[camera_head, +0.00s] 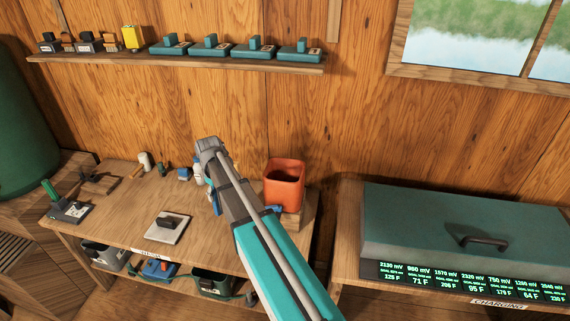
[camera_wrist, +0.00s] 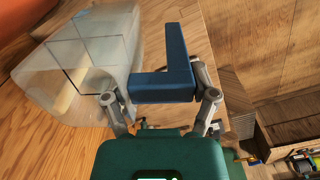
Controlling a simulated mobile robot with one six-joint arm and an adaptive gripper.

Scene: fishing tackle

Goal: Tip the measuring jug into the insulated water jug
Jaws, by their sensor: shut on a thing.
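The measuring jug (camera_wrist: 75,60) is clear, with a blue angled handle (camera_wrist: 165,86); it fills the left of the wrist view. My gripper (camera_wrist: 160,100) is shut on the handle, one finger at each side. I cannot tell the jug's tilt or contents. In the head view my arm hides the gripper and most of the jug. An orange open-topped vessel (camera_head: 284,184), which I take for the insulated water jug, stands upright at the bench's right end. An orange surface (camera_wrist: 35,22) also shows beyond the clear jug in the wrist view, apparently the same vessel.
The wooden bench (camera_head: 120,215) holds a pale plate with a dark block (camera_head: 168,227) and small items along its back. A shelf (camera_head: 180,62) with teal devices runs above. A large green lidded box (camera_head: 450,225) stands right. Bins (camera_head: 105,258) sit below the bench.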

